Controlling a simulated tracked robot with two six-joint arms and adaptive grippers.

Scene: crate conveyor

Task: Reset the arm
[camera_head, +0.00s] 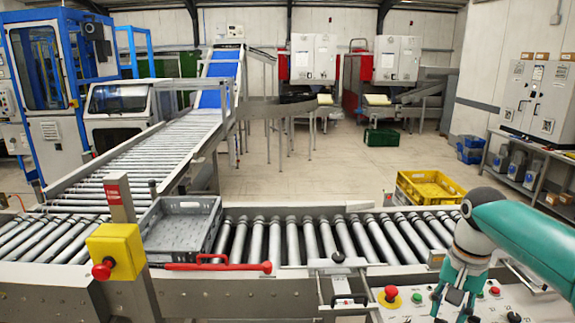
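My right arm comes in from the right edge. Its teal and grey gripper (456,293) points down over the control panel at the lower right. The fingers look spread apart, and nothing shows between them. My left gripper is not in view. A grey crate (180,226) sits on the roller conveyor (300,240) at the left centre. A yellow crate (428,187) sits at the far right side of the conveyor, behind my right gripper.
A yellow box with a red stop button (114,251) stands on a post at the front left. A red handle bar (218,265) lies along the conveyor's front edge. The control panel (410,309) carries several buttons. A green crate (381,137) is on the floor behind.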

